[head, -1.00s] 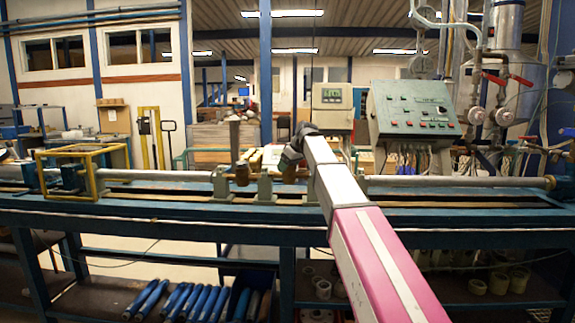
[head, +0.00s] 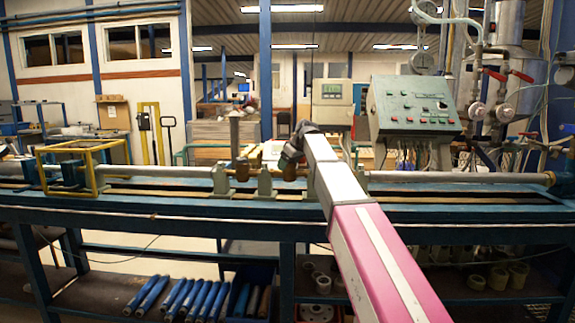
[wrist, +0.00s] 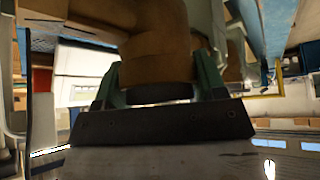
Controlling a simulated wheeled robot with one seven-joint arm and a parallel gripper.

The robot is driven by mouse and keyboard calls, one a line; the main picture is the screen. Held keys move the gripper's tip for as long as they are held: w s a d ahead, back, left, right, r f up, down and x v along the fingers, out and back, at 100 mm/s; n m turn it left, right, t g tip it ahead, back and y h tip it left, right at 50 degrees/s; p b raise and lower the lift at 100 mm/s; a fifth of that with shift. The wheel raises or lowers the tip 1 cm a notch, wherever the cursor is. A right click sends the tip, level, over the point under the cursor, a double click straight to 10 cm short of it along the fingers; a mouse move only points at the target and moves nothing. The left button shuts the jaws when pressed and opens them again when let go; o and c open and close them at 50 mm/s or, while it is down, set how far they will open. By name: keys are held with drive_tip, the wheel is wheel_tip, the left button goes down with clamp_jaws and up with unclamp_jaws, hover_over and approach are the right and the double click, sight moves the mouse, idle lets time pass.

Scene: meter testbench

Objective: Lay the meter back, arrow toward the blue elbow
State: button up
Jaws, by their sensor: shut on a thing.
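My gripper (head: 291,157) is over the middle of the bench rail in the head view, at the far end of my arm. In the wrist view its two green fingers (wrist: 160,82) are shut on a brown, brass-like body, the meter (wrist: 160,32). In the head view a brown part (head: 290,173) shows just below the gripper, between the grey supports. The meter's arrow and dial are not visible. A blue pipe piece (head: 567,131) shows at the right edge; I cannot tell if it is the blue elbow.
The long blue bench (head: 150,205) carries grey pipes (head: 450,178) on both sides. Another brown fitting (head: 241,171) with an upright pipe stands left of my gripper. A yellow frame (head: 93,147) stands at left. A control box (head: 413,108) rises behind my arm.

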drive_tip(key=shift+f, duration=0.2)
idle(0.4)
drive_tip(key=o, duration=1.6)
drive_tip(key=shift+r, duration=0.1)
drive_tip(key=shift+r, duration=4.35)
